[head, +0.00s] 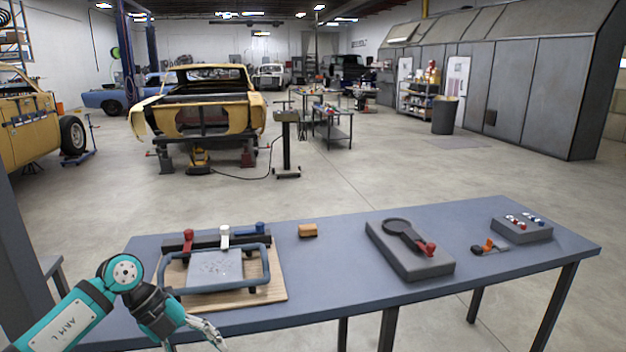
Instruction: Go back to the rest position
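My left gripper (213,336) is in the head view at the lower left, in front of the table's near edge. It hangs low and tilts to the right, just in front of the wooden board. Its fingers are small and seen from the side, so I cannot tell whether they are open or shut. No object shows in it. My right gripper is not in view.
The blue-grey table (350,290) holds a wooden board (273,291) with a blue-handled frame (268,262), a small tan block (308,230), a grey base with a red-knobbed lever (412,262), a small orange-and-black piece (488,246) and a knobbed grey box (522,229).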

